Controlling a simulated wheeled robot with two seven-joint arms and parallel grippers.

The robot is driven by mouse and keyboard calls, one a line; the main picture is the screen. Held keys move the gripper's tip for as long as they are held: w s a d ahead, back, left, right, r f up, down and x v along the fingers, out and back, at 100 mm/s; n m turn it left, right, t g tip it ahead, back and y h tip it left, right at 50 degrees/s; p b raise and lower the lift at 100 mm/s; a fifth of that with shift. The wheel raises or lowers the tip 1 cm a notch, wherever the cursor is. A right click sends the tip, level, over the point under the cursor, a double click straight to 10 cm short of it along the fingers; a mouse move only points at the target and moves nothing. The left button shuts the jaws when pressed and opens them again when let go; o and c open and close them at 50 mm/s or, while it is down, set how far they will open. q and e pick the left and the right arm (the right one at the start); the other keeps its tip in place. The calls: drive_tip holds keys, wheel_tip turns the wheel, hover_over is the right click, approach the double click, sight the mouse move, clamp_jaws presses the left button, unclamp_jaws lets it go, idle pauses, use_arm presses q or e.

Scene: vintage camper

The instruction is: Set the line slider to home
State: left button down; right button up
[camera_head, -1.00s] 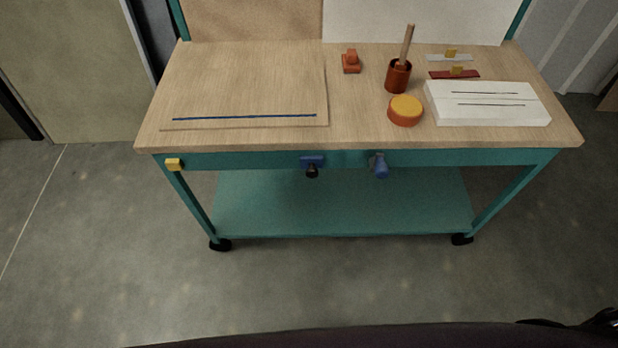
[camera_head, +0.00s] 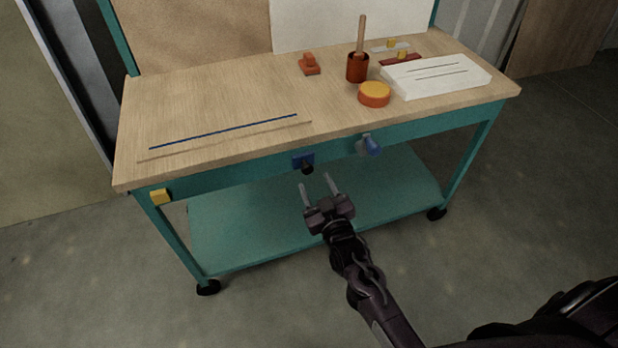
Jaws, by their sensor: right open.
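No label is readable, so I cannot tell which one is the line slider. A blue line (camera_head: 225,132) runs along the left part of the bench top. My right gripper (camera_head: 314,183) is open and empty, in front of the bench and below its top edge. Its fingers point towards a blue fitting with a dark knob (camera_head: 303,160) on the front rail, apart from it. My left gripper is out of view.
The bench top (camera_head: 190,95) also holds an orange block (camera_head: 309,66), a red cup (camera_head: 357,70) with a wooden stick, an orange-yellow round (camera_head: 374,96) and a white slotted block (camera_head: 440,76).

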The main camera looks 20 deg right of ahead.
sight(308, 171)
drive_tip(key=shift+w+a, duration=0.2)
drive_tip(key=shift+w, duration=1.85)
clamp_jaws()
